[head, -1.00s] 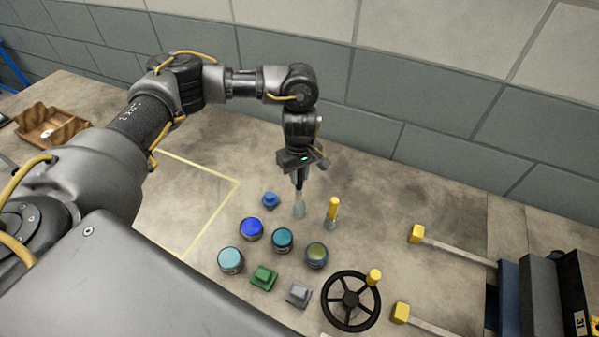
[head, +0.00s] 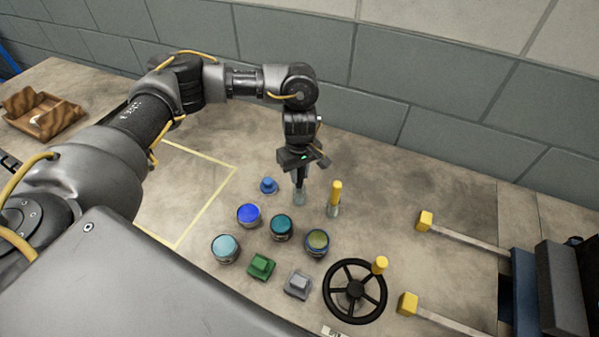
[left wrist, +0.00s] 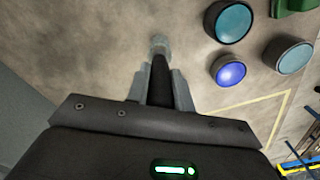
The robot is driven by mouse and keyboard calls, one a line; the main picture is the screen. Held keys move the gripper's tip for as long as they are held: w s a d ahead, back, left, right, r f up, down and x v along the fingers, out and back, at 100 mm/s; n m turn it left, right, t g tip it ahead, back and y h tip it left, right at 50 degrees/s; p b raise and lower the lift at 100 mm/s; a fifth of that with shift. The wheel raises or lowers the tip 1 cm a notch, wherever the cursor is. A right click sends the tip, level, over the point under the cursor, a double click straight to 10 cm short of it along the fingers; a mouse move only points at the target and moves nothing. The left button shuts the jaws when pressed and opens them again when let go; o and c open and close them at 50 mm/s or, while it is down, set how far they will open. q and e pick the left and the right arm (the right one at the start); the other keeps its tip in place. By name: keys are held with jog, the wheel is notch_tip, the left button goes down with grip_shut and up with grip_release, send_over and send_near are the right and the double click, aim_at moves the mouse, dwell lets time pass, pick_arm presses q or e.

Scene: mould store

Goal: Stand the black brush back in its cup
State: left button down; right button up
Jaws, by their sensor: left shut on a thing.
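My left gripper (head: 299,178) points down above the bench and is shut on the black brush (left wrist: 160,82). The brush is a dark upright stick between the two grey fingers. A small clear grey cup (head: 300,198) stands directly beneath the fingers. The cup also shows at the brush's lower end in the left wrist view (left wrist: 159,43). The brush's lower end overlaps the cup in both views; I cannot tell how deep it is inside. My right gripper is not in view.
A similar cup with a yellow-handled brush (head: 336,192) stands close on the right. A wooden tray (head: 43,115) lies far left.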

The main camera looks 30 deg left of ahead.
pick_arm(q)
jog(key=c, duration=1.1)
grip_release()
jog(key=shift+c, duration=0.2)
jog(key=shift+r, duration=0.1)
notch_tip(320, 180, up, 11)
jog(key=shift+f+b, duration=0.15)
jog(key=shift+b, duration=0.15)
jog(key=shift+s+f, duration=0.1)
